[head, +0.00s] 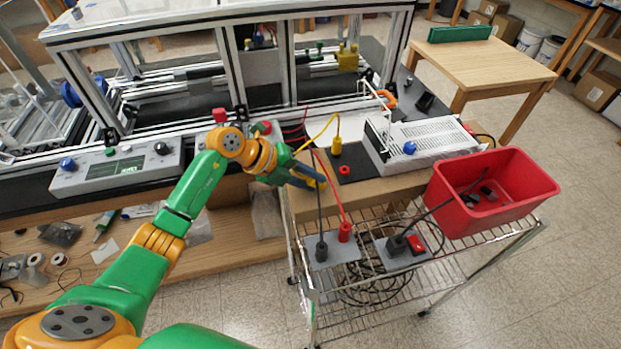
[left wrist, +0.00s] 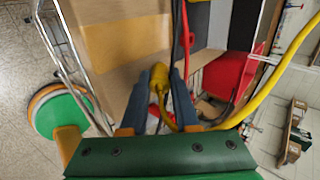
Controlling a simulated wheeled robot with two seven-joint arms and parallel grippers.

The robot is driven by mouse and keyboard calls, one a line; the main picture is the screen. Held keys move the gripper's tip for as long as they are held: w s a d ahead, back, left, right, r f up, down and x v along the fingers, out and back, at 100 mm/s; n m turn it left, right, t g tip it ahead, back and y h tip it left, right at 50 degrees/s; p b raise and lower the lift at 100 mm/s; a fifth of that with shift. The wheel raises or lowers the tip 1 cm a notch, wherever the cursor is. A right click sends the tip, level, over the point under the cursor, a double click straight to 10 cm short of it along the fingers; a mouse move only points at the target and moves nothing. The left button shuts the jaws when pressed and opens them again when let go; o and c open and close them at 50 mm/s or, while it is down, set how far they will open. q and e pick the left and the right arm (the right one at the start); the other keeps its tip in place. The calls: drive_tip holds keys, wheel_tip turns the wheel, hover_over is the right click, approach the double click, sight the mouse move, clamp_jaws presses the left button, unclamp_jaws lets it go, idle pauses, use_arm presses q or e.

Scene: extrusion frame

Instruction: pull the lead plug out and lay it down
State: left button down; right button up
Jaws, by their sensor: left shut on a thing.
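My left gripper (head: 322,183) has its blue fingers shut on a yellow lead plug (left wrist: 158,78), which also shows between the fingers in the left wrist view (left wrist: 158,115). The held plug is over the tan top at the cart's left end, clear of the black panel. A yellow lead (left wrist: 278,72) curves away from it to the right. Another yellow plug (head: 337,147) stands upright at the black panel (head: 362,163), behind a red socket (head: 344,170). The gap below the held plug is hard to judge. My right gripper is not in view.
A flat yellow patch (left wrist: 122,42) lies on the tan top. A white vented unit (head: 425,142) and a red bin (head: 500,210) are to the right.

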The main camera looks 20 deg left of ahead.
use_arm(q)
drive_tip(key=shift+w+d, duration=0.1)
drive_tip(key=c, duration=0.6)
unclamp_jaws()
drive_tip(key=b+v, duration=0.2)
drive_tip(key=v, duration=0.5)
drive_tip(key=shift+r, duration=0.15)
